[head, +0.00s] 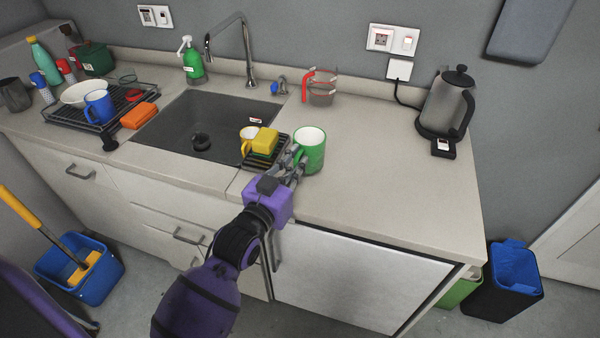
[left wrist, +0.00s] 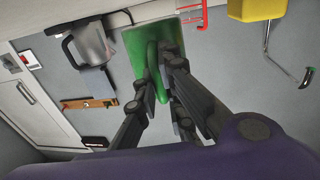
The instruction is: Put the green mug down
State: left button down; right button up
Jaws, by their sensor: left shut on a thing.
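The green mug (head: 310,150) is upright in the head view, over the counter to the right of the sink. My left gripper (head: 296,160) is shut on its handle side. In the left wrist view the green mug (left wrist: 150,50) shows between the fingers of the left gripper (left wrist: 163,80). I cannot tell whether its base touches the counter (head: 390,190). My right gripper is not in view.
A small rack (head: 262,163) with a yellow sponge (head: 264,141) and a yellow mug (head: 247,140) is just left of the green mug. A measuring jug (head: 322,90) stands behind it, a kettle (head: 446,105) at the right. Counter between them is clear.

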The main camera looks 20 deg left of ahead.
pick_arm(q)
jog(key=shift+w+f, duration=0.15)
jog(key=shift+w, duration=0.1)
jog(key=f, duration=0.2)
jog(key=w+f, duration=0.1)
jog(key=shift+d, duration=0.25)
jog(key=shift+f, duration=0.4)
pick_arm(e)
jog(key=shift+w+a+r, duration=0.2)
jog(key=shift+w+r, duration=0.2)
pick_arm(q)
jog(key=shift+f, duration=0.1)
jog(key=c, duration=2.3)
grip_release()
jog(key=shift+f, duration=0.2)
jog(key=o, duration=0.4)
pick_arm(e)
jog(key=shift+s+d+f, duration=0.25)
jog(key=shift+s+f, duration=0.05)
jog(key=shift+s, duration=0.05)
pick_arm(q)
jog(key=shift+o, duration=0.2)
